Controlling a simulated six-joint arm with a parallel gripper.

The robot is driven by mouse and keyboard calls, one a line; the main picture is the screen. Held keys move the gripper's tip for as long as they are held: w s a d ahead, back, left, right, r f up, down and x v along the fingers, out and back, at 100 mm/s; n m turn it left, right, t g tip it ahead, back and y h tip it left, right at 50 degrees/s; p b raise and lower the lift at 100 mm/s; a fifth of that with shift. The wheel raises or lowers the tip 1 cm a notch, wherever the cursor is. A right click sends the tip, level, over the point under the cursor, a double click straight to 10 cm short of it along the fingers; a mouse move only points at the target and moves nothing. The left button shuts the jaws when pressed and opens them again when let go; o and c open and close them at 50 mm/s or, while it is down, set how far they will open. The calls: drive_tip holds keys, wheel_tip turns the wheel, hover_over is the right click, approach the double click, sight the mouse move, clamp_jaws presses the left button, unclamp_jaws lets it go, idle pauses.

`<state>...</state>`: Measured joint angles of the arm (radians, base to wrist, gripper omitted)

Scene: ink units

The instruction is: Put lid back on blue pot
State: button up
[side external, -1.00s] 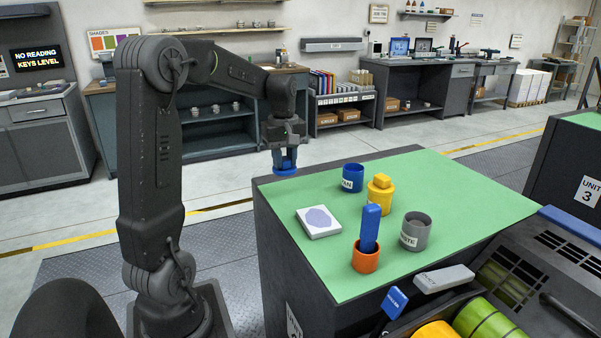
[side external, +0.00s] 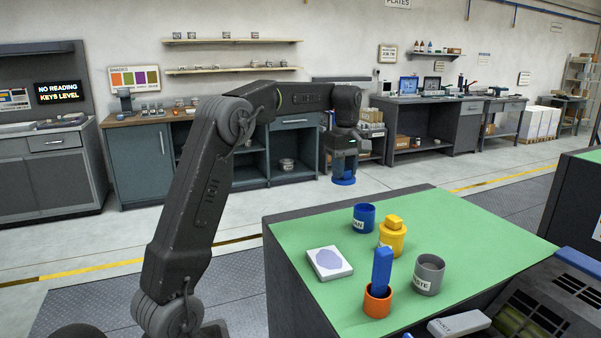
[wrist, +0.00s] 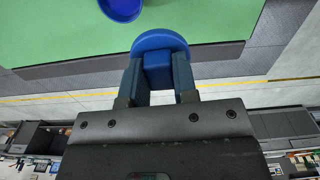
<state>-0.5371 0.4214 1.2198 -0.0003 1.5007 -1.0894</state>
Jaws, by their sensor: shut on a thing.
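My gripper (side external: 344,170) is shut on the blue lid (side external: 344,181), a round disc with a block-shaped knob. In the wrist view my gripper (wrist: 158,82) has its two fingers on the knob of the lid (wrist: 160,42). In the side view the lid hangs level in the air, above and behind the far edge of the green bench top. The open blue pot (side external: 364,217) stands upright on the green top, lower and a little right of the lid. The pot also shows in the wrist view (wrist: 121,8), cut off by the top edge, apart from the lid.
On the green top (side external: 470,215) stand a yellow lidded pot (side external: 392,237), an open grey pot (side external: 428,274) and an orange pot (side external: 377,303) with a blue bar (side external: 382,270) standing in it. A white tile with a purple patch (side external: 329,262) lies at left.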

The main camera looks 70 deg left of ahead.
drive_tip(key=w+d, duration=0.4)
drive_tip(key=w, duration=0.1)
drive_tip(key=shift+s+a+f, duration=0.1)
drive_tip(key=shift+f, duration=1.55)
drive_tip(key=shift+s+a+f, duration=0.1)
drive_tip(key=shift+f, duration=1.5)
drive_tip(key=shift+d+f, duration=0.1)
drive_tip(key=shift+f, duration=0.05)
drive_tip(key=o, duration=1.5)
drive_tip(key=shift+c, duration=0.2)
wheel_tip(320, 180, up, 7)
drive_tip(key=shift+c, duration=0.2)
